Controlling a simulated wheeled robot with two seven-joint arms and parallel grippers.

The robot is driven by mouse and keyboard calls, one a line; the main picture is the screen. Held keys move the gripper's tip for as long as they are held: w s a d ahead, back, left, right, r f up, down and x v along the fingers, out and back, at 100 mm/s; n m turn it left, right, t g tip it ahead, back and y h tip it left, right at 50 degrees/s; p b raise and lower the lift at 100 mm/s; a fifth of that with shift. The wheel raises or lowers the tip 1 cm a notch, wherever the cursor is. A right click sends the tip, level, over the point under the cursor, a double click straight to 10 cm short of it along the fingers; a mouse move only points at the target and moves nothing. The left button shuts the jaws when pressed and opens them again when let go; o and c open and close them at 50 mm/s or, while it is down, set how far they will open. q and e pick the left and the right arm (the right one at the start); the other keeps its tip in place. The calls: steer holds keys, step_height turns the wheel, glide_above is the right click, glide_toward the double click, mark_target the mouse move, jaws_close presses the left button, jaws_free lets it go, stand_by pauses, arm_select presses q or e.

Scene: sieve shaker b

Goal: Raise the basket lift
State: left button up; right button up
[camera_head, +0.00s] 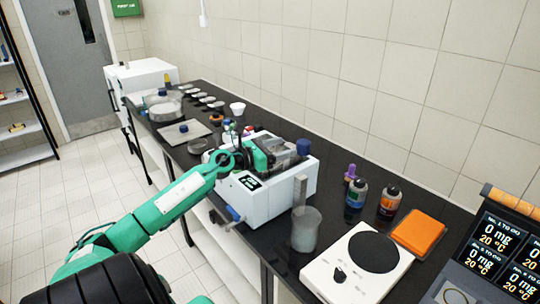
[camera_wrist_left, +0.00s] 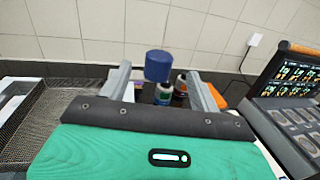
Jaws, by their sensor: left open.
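A white box-shaped bath (camera_head: 280,195) with a small display on its front stands on the black bench. A dark blue cylindrical knob (camera_head: 303,147) rises at its far right corner. My left gripper (camera_head: 284,158) is over the top of the bath, close to the left of the knob. In the left wrist view the blue knob (camera_wrist_left: 158,65) appears between the two spread fingers, with gaps on both sides. The gripper is open; I cannot tell how far beyond the fingertips the knob is. A wire mesh basket (camera_wrist_left: 22,128) shows at left in the wrist view. My right gripper is not in view.
A clear beaker (camera_head: 305,230) stands close to the bath's front right. A white hotplate (camera_head: 345,272), two labelled bottles (camera_head: 388,201) and an orange pad (camera_head: 420,234) are farther right. A tiled wall runs behind the bench. Several dishes lie at the far end.

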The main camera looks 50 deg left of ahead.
arm_select(q)
steer(key=shift+b+v, duration=0.55)
steer(key=shift+v, duration=1.3)
